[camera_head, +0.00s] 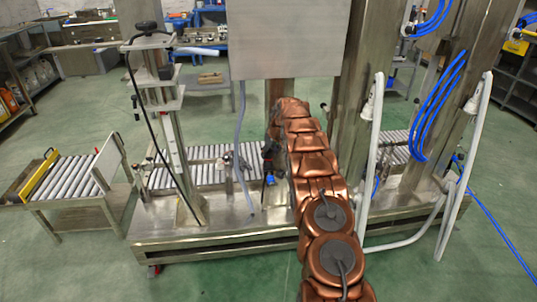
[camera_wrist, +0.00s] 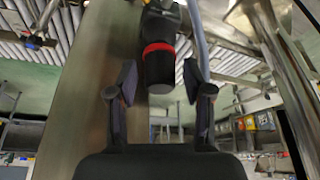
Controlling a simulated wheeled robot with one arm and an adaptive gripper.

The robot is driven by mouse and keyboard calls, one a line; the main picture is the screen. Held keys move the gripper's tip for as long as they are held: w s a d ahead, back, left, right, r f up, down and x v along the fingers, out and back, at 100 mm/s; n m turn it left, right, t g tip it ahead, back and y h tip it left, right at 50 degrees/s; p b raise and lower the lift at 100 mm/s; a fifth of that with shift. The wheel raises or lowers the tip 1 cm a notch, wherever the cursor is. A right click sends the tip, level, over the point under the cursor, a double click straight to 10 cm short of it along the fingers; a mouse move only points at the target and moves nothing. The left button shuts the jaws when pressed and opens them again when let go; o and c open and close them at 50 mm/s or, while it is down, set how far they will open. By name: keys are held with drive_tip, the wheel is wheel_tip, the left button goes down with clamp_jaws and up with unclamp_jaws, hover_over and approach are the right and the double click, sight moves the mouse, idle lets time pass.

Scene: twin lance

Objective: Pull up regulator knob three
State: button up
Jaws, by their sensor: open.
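A dark, rounded regulator knob (camera_wrist: 159,72) with a red ring shows in the wrist view, at the end of a dark body at the top centre. I cannot tell which number it bears. My gripper (camera_wrist: 160,84) is open, with one finger on each side of the knob. Gaps show between the knob and both fingers, so it is not gripped. In the head view, a small dark assembly with a blue end (camera_head: 269,180) hangs just left of my copper-coloured arm. The knob cannot be made out there.
A grey metal panel (camera_head: 288,38) stands above my arm. A steel post (camera_wrist: 92,75) rises close to the left finger. White bent pipes (camera_head: 371,150) and blue hoses stand right.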

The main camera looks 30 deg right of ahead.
drive_tip(key=v, duration=1.1)
idle(0.6)
